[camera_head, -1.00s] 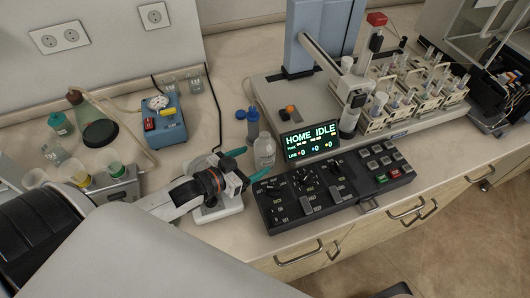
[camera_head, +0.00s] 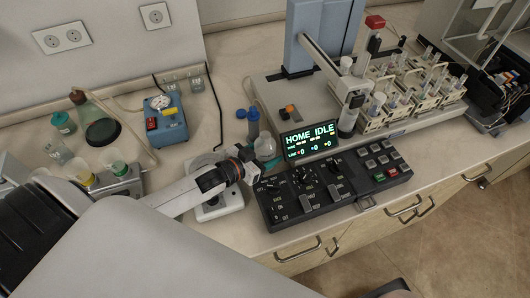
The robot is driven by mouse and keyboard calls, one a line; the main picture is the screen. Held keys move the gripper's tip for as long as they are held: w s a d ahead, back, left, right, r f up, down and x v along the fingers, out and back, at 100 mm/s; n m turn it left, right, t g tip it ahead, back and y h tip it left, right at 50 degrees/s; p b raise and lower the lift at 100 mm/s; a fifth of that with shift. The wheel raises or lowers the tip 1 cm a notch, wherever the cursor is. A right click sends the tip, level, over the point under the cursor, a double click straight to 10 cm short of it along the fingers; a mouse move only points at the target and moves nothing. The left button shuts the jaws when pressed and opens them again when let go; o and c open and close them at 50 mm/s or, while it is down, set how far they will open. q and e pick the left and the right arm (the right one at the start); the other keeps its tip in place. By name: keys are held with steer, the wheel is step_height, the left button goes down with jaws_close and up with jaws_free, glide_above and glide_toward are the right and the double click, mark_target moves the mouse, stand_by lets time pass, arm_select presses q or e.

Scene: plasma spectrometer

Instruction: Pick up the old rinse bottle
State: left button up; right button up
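A whitish, translucent bottle (camera_head: 265,147), which I take as the rinse bottle, stands on the counter just left of the display. Its lower part is hidden by my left gripper. One finger shows at the near side of the bottle; the other is mostly hidden. I cannot tell whether the fingers are apart or closed on it. My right gripper is not in view.
A blue-capped bottle (camera_head: 253,122) stands close behind. The black control panel (camera_head: 310,192) and lit display (camera_head: 311,142) are close on the right. A blue pump box (camera_head: 165,122) is farther left.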

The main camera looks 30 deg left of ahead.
arm_select(q)
steer(key=c, duration=0.7)
steer(key=shift+r, duration=0.2)
